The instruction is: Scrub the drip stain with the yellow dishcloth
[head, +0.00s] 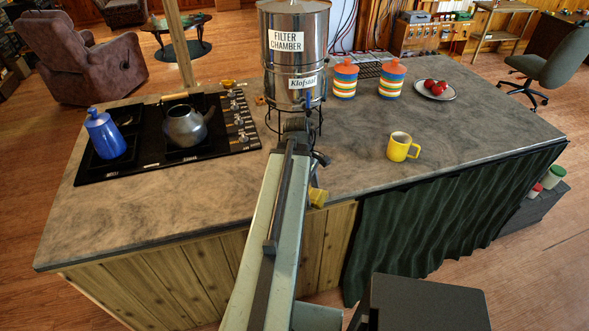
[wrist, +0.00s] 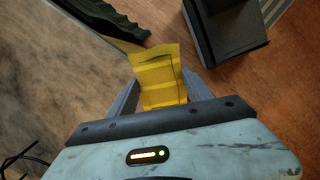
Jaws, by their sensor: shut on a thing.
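The yellow dishcloth (wrist: 157,80) hangs between the two grey fingers of my gripper (wrist: 158,98) in the wrist view. A small part of the dishcloth (head: 318,197) also shows at the counter's front edge in the head view. My gripper (head: 317,178) is shut on it there, partly hidden by my arm. The cloth appears folded, with dark lines across it. The grey stone-look counter (head: 450,115) has a mottled surface. I cannot make out a distinct drip stain on it; my arm hides part of the counter in front of the water filter.
The steel water filter (head: 290,60) stands on a wire stand behind my gripper. A yellow mug (head: 402,147), two striped jars (head: 345,80) and a plate of red fruit (head: 436,92) are right. The front-right counter is clear.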

